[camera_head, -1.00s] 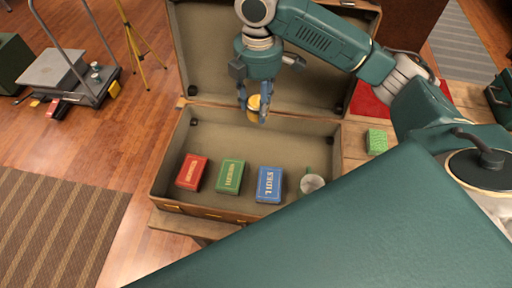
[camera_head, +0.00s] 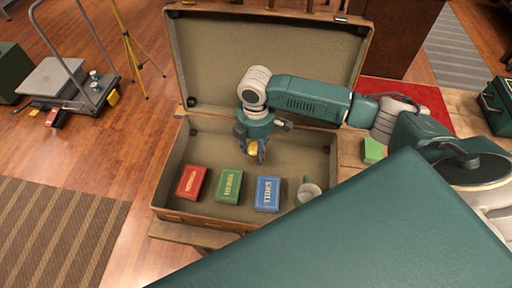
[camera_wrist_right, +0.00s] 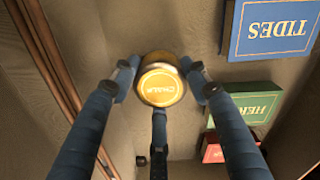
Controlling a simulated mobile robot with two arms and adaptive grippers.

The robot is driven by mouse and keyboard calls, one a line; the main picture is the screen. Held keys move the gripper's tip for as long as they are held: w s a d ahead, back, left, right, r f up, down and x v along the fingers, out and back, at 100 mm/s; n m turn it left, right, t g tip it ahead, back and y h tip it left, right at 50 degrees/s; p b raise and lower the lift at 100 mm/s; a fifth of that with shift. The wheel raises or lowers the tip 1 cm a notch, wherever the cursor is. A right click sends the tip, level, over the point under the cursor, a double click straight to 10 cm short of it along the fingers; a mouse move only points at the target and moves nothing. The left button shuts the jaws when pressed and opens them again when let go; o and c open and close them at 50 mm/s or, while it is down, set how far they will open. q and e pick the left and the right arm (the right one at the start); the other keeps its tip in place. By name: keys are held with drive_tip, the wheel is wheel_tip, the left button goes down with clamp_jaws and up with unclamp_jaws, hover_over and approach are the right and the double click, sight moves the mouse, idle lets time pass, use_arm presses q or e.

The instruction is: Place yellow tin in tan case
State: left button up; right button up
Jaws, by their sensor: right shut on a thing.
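The yellow tin (camera_wrist_right: 161,84), with a lid lettered "CHALK", is between the fingers of my right gripper (camera_wrist_right: 160,90) in the wrist view. In the head view my right gripper (camera_head: 254,150) is shut on the tin (camera_head: 252,148), which is mostly hidden by the fingers. The open tan case (camera_head: 172,180) has its lid raised at the back. The gripper is over the case's interior, toward its back, behind the books. I cannot tell whether the tin touches the case floor. My left gripper is not in view.
Inside the case, a red book (camera_head: 191,182), a green book (camera_head: 229,186) and a blue "TIDES" book (camera_head: 267,193) lie along the front, with a pale mug (camera_head: 309,190) at the right. A green block (camera_head: 372,150) lies outside, right of the case.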

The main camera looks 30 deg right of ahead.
sight(256, 148)
drive_tip(key=o, duration=1.2)
drive_tip(key=shift+f, duration=0.1)
wheel_tip(256, 148, up, 12)
drive_tip(key=shift+r+b, duration=0.15)
drive_tip(key=shift+b, duration=0.95)
